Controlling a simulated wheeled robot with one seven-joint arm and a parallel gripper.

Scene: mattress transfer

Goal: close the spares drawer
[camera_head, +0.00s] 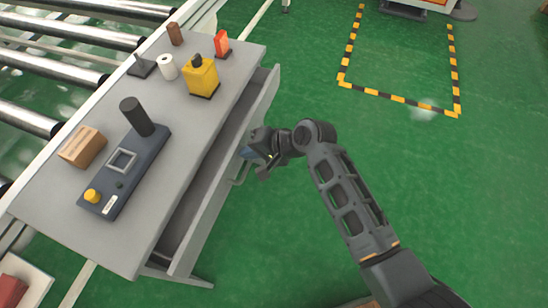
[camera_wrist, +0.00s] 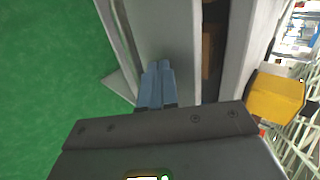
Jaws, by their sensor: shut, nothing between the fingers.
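The grey spares drawer (camera_head: 212,205) stands partly open under the table, with a dark gap between its front panel and the tabletop edge. Its handle (camera_head: 240,172) is on the outer face, near the middle. My gripper (camera_head: 249,154) is at the outer face beside the handle, with its fingers shut and empty. In the wrist view the two blue fingers (camera_wrist: 157,68) lie together in front of the grey drawer front (camera_wrist: 165,30). I cannot tell whether they touch it. Something brown (camera_wrist: 208,52) shows inside the open drawer; most of the inside is hidden.
The grey table (camera_head: 150,215) carries a control box (camera_head: 130,170), a cardboard box (camera_head: 83,147), a yellow item (camera_head: 201,76) and several small things. A roller conveyor (camera_head: 60,70) runs behind it.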

